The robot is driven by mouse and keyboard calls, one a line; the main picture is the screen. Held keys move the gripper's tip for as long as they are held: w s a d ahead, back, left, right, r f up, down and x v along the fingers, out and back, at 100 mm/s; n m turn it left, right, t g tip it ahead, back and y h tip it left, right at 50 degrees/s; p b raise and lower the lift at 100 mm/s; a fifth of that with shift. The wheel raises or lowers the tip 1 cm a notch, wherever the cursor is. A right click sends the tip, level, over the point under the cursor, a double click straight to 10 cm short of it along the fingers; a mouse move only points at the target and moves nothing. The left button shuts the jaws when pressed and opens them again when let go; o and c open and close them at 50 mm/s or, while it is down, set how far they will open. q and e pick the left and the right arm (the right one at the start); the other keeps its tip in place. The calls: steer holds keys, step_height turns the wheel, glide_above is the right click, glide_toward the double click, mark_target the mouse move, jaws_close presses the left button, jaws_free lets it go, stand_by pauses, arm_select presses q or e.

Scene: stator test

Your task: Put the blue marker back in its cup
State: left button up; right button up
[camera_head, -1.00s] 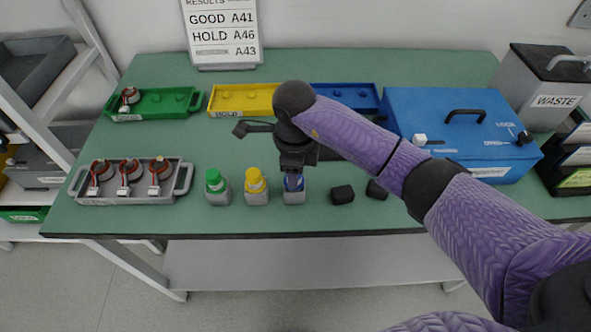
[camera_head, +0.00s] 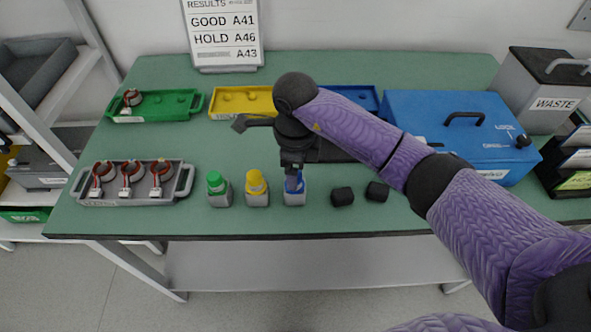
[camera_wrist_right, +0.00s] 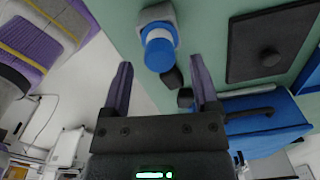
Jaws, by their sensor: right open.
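The blue marker (camera_head: 299,187) stands in its grey cup (camera_head: 294,199) near the table's front edge, right of the yellow one. My right gripper (camera_head: 292,176) is just above it and partly hides it in the head view. In the right wrist view the blue marker (camera_wrist_right: 161,50) sits in the grey cup (camera_wrist_right: 156,14), beyond the fingertips. The fingers of my right gripper (camera_wrist_right: 162,72) are apart with nothing held between them. My left gripper is not in view.
A green marker (camera_head: 216,183) and a yellow marker (camera_head: 257,184) stand in grey cups to the left. Two small black blocks (camera_head: 342,197) lie to the right. A grey tray with stators (camera_head: 183,180) is at left, and a blue box (camera_head: 440,120) at back right.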

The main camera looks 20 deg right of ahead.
step_height(320, 180, up, 10)
steer(key=p, duration=0.1)
steer(key=shift+p, duration=0.35)
